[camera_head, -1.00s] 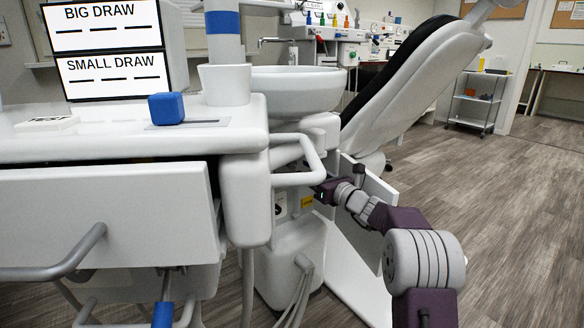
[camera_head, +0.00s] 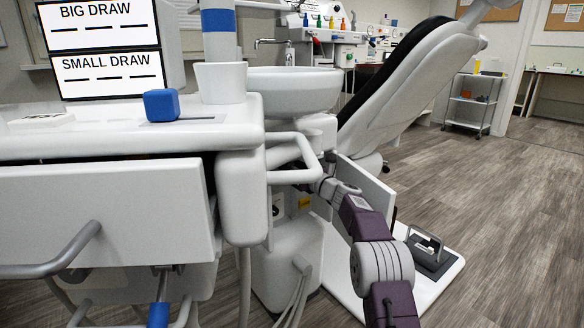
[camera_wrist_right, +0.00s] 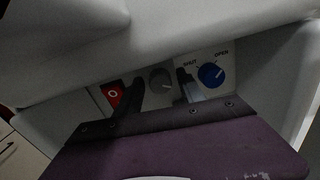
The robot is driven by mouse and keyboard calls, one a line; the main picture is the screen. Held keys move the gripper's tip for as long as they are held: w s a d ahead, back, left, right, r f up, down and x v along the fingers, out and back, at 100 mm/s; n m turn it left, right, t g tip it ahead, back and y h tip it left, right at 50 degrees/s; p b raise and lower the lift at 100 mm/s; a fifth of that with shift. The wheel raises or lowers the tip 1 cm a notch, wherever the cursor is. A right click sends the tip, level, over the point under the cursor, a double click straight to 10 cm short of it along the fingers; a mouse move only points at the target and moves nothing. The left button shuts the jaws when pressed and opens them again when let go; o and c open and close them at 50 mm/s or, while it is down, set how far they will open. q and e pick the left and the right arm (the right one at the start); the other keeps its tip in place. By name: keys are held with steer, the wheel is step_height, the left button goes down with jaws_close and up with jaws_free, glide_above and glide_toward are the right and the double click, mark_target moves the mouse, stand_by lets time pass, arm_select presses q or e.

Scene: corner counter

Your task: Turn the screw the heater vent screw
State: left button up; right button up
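In the right wrist view, a blue round knob (camera_wrist_right: 211,75) with a pale pointer mark sits on a white panel lettered SHUT and OPEN. The pointer slants toward the OPEN side. A grey round screw head or knob (camera_wrist_right: 160,79) is left of it, and a red switch (camera_wrist_right: 113,95) is farther left. No label names the heater vent screw. My right gripper (camera_wrist_right: 161,90) is open, its dark fingers on either side of the grey knob; contact cannot be told. In the head view its fingertips are hidden behind the white unit. My left gripper is not in view.
A white looped handle (camera_head: 302,148) and the unit's underside crowd my right arm. A white side panel (camera_head: 366,185) stands close to its right. A dark pedal (camera_head: 429,255) sits on the floor plate. Open floor lies at the right.

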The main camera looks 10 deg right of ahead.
jaws_close()
